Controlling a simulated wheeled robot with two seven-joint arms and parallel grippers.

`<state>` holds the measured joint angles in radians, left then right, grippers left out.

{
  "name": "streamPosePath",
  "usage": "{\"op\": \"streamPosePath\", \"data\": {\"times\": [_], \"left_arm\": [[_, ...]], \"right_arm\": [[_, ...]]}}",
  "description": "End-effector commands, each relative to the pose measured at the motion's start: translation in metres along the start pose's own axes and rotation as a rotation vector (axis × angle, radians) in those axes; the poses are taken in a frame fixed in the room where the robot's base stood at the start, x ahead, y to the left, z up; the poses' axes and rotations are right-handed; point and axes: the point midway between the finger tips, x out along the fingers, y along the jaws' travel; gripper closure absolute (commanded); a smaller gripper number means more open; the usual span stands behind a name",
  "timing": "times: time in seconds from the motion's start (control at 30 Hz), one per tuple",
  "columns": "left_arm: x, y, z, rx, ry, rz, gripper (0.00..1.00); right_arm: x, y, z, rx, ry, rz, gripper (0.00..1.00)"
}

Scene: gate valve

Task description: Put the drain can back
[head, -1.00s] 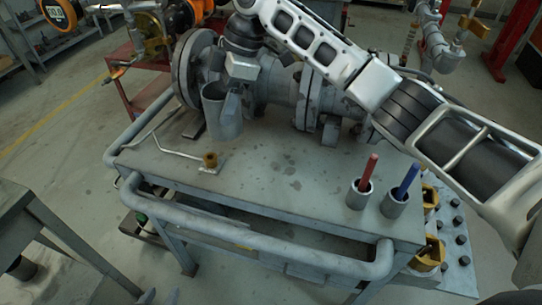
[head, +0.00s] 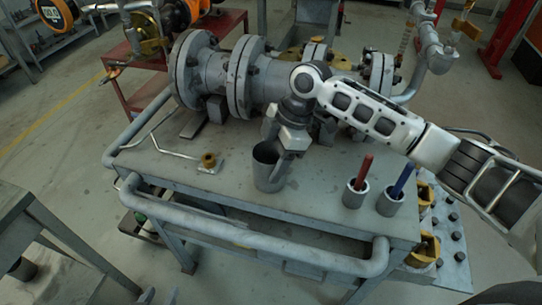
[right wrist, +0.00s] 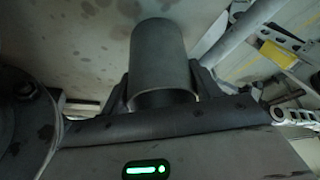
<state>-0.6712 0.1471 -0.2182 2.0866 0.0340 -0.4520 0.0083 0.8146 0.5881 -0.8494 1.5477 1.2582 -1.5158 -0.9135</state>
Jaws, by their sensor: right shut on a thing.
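The drain can (head: 268,168) is a grey open-topped cylinder, upright near the middle of the workbench. My right gripper (head: 284,158) comes from the right and is shut on the can's side. In the right wrist view the can (right wrist: 160,58) stands between the two fingers of my right gripper (right wrist: 162,88). I cannot tell whether the can's base touches the bench top. My left gripper is not seen.
The bench (head: 225,190) has a pipe rail along its front. A large flanged valve (head: 225,78) lies behind the can. A bent rod with a brass end (head: 208,160) lies to the left. Cups with a red marker (head: 364,172) and a blue marker (head: 402,182) stand to the right.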

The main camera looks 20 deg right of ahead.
Motion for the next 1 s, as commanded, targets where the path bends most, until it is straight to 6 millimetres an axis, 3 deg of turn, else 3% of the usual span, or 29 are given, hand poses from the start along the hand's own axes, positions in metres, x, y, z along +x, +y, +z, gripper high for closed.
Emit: {"op": "streamPosePath", "data": {"times": [0.3,0.33,0.4,0.77,1.0], "left_arm": [[0.000,0.000,0.000,0.001,0.000,0.000,0.65],[0.000,0.000,0.000,0.001,0.000,0.000,0.65],[0.000,0.000,0.000,0.001,0.000,0.000,0.65],[0.000,0.000,-0.001,0.001,0.002,0.000,0.65],[-0.001,0.000,-0.003,0.002,0.004,0.000,0.65]], "right_arm": [[0.002,0.001,0.000,-0.001,0.002,0.002,0.75],[0.003,0.000,0.001,-0.001,0.001,0.001,0.32],[0.002,0.000,0.001,-0.001,0.001,0.001,0.16],[-0.003,0.001,-0.001,-0.001,0.001,0.003,0.16],[-0.046,0.002,0.000,-0.001,0.001,0.006,0.16]]}}
